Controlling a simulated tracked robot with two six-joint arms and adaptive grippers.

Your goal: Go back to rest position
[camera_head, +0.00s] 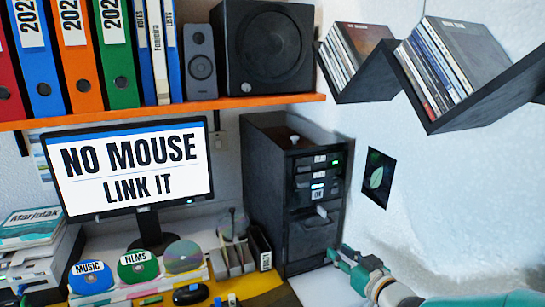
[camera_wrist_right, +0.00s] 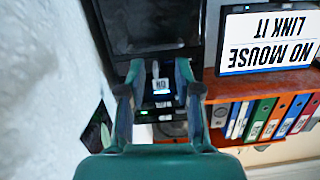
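My right gripper (camera_head: 348,257) is in front of the lower right of the black computer tower (camera_head: 264,180), with its teal and grey arm coming in from the right. In the right wrist view, which is upside down, its two fingers (camera_wrist_right: 158,72) are spread apart with nothing held. A small white piece sticking out of the tower front (camera_head: 321,211) shows between the fingers in that view, beyond them.
A monitor (camera_head: 135,165) reads "NO MOUSE LINK IT". Discs labelled MUSIC (camera_head: 91,277) and FILMS (camera_head: 138,266) stand on the desk near a black mouse (camera_head: 190,294). An orange shelf (camera_head: 160,110) holds binders and speakers. Black zigzag shelves (camera_head: 428,110) hang at upper right.

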